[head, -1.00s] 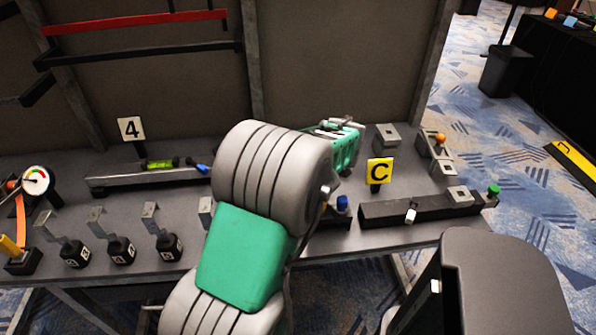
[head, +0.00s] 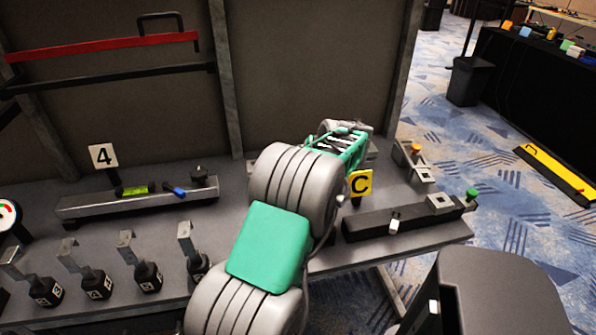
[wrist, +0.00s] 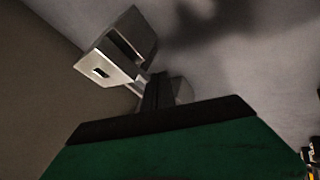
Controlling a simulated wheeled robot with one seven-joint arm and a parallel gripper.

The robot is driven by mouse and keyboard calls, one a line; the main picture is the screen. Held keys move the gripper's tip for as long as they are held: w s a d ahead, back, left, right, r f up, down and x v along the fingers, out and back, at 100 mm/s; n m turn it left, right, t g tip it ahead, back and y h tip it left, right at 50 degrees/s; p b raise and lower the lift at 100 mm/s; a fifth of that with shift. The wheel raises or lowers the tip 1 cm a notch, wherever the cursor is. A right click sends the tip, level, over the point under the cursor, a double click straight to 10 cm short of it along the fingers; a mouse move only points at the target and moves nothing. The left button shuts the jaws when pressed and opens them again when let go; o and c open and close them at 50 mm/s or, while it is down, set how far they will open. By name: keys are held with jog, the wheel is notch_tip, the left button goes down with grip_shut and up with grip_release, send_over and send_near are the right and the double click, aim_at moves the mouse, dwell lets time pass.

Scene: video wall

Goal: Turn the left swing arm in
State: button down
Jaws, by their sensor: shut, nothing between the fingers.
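My gripper (head: 357,133) reaches over the back of the bench behind the yellow C sign, with its green body toward the camera. In the wrist view my gripper (wrist: 160,90) shows as dark fingers close together, with nothing held between them. A pale metal bracket (wrist: 118,50) with a small slot stands just beyond and left of the fingertips. I cannot tell whether they touch. No part is clearly recognisable as the left swing arm; my arm and gripper hide part of this area in the head view. An orange-knobbed metal fixture (head: 415,160) stands right of the gripper.
The C sign (head: 359,184) stands close in front of my gripper. A black rail (head: 400,218) with a white slider lies before it, and a green knob (head: 472,194) is at its right end. Several numbered black blocks line the bench's left front. A brown panel rises behind.

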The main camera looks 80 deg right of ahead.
jog(key=a+b, duration=0.1)
jog(key=s+a, duration=0.1)
jog(key=a+b, duration=0.1)
jog(key=shift+s+a+f+b, duration=0.1)
jog(key=shift+s+f+b, duration=0.15)
jog(key=shift+b, duration=0.1)
jog(key=d+p+v, duration=0.1)
jog(key=v, duration=0.9)
jog(key=shift+s+a+r, duration=0.15)
jog(key=shift+s+r, duration=0.1)
jog(key=shift+s, duration=0.25)
